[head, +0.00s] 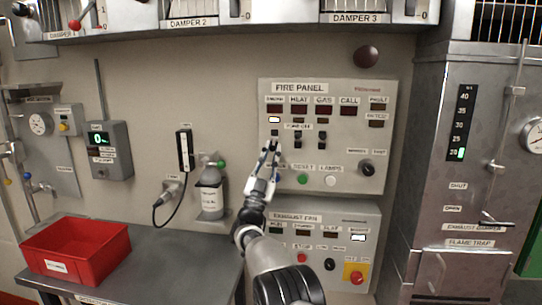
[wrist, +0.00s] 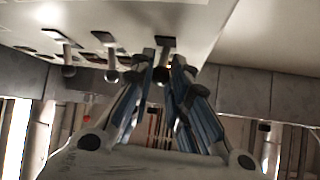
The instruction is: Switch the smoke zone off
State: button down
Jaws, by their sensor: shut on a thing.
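The fire panel (head: 345,150) is on the wall, with a row of windows labelled smoke, heat, gas, call and fault. A white lamp (head: 274,119) is lit under the smoke window (head: 274,108). Below it is the smoke zone switch (head: 275,133), in the left column of small toggles. My gripper (head: 270,147) reaches up to this column, and its fingers hide part of it. In the wrist view my gripper (wrist: 163,78) is shut on the lever of the smoke zone switch (wrist: 165,47). I cannot tell the lever's exact position.
Neighbouring toggles (head: 298,136) stand close to the right; they also show in the wrist view (wrist: 110,68). A green button (head: 303,180), a white button (head: 330,181) and a black knob (head: 367,169) lie lower. The exhaust fan panel (head: 345,220) is below.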

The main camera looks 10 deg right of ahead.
dwell(0.4)
jog(key=c, duration=1.5)
grip_release()
jog(key=shift+f, duration=0.1)
jog(key=v, duration=1.2)
